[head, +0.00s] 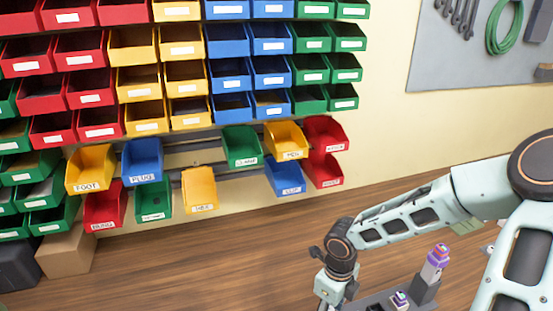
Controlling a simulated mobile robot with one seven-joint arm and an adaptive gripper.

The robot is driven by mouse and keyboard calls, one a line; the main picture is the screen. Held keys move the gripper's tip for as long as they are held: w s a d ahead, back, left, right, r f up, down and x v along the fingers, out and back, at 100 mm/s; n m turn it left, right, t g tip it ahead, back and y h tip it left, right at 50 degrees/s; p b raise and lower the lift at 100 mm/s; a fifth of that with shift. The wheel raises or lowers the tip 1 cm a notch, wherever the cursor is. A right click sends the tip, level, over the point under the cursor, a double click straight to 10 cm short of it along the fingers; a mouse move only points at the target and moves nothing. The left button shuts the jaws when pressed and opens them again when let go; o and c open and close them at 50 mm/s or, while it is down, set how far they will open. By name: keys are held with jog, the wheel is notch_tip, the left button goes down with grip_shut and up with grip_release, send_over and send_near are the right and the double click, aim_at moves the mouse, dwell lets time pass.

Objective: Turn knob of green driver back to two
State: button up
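No green driver and no numbered knob can be made out in the head view. A purple-topped tool with an orange band (436,262) stands upright in a grey holder (425,290) at the lower right. A smaller purple piece (400,299) sits lower and to its left, near the bottom edge. My arm reaches in from the right and bends downward left of these two things. My gripper is not visible, so its opening and anything in it are hidden.
A wall rack holds many red, yellow, blue and green bins; a lower row has labelled ones, including a yellow bin (200,188). A cardboard box (68,250) and black case (15,262) stand at the left. The wooden floor (200,260) is clear in the middle.

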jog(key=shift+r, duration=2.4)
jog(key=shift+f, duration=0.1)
